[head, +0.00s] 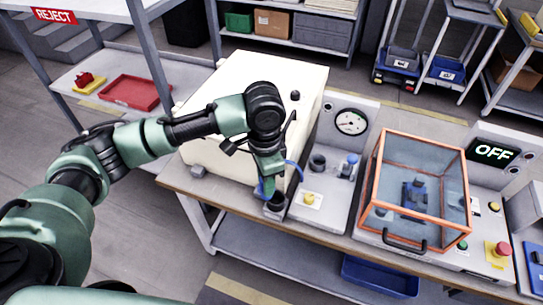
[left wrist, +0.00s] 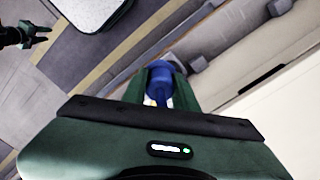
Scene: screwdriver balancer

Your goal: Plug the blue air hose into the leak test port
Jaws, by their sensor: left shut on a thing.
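My left gripper (head: 268,188) points down at the front edge of the bench and is shut on the blue air hose (head: 292,168). The hose loops out at the right of the fingers. In the left wrist view its blue end (left wrist: 160,82) sits between the green fingers. A dark cup-like holder (head: 276,203) is just below the fingertips; I cannot tell whether the hose end is still inside it. The leak test unit with a round gauge (head: 351,122) stands to the right, with a dark round fitting (head: 318,162) and a blue-topped fitting (head: 349,163). I cannot tell which is the port. My right gripper (left wrist: 36,36) shows small in the left wrist view.
A cream cabinet (head: 225,110) stands behind my left forearm. A yellow button (head: 309,198) is on the unit's front. An orange-framed clear guard box (head: 415,190) and a screen reading OFF (head: 493,152) are farther right.

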